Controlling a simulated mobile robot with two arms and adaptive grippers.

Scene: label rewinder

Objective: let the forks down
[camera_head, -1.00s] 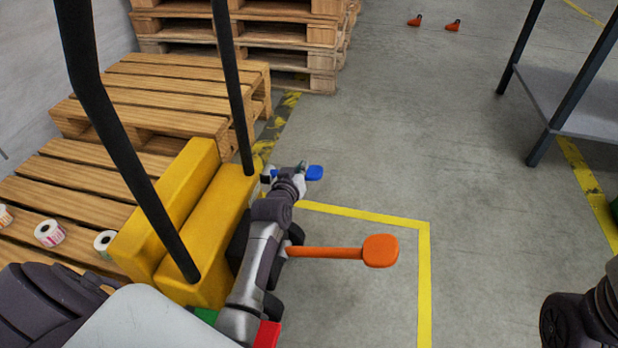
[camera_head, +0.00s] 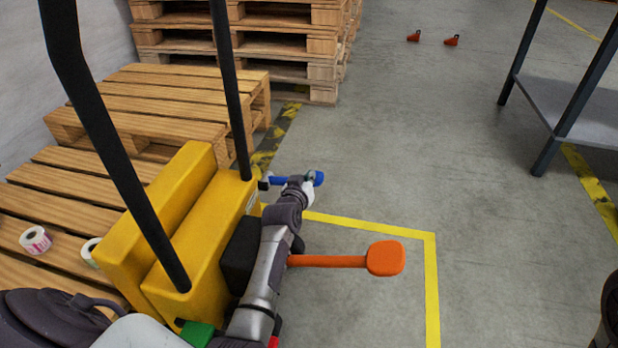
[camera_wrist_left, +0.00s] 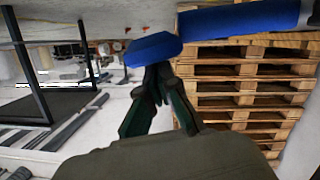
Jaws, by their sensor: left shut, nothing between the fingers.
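The yellow truck body (camera_head: 205,240) with its tall black handle bars stands against a wooden pallet (camera_head: 85,185). Its forks are not visible. A blue lever (camera_head: 318,178) sticks out at its far side, and an orange pedal (camera_head: 385,258) sticks out to the right on an orange arm. My left gripper (camera_head: 304,190) is at the blue lever, partly hidden by its own wrist. In the left wrist view its fingers (camera_wrist_left: 158,88) are shut and empty, with tips close against or just under the blue lever's flat end (camera_wrist_left: 153,48); contact is unclear. My right gripper is out of view.
White label rolls (camera_head: 36,239) lie on the near pallet. Stacked pallets (camera_head: 285,45) stand behind. A dark-legged grey table (camera_head: 575,110) is at the right.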

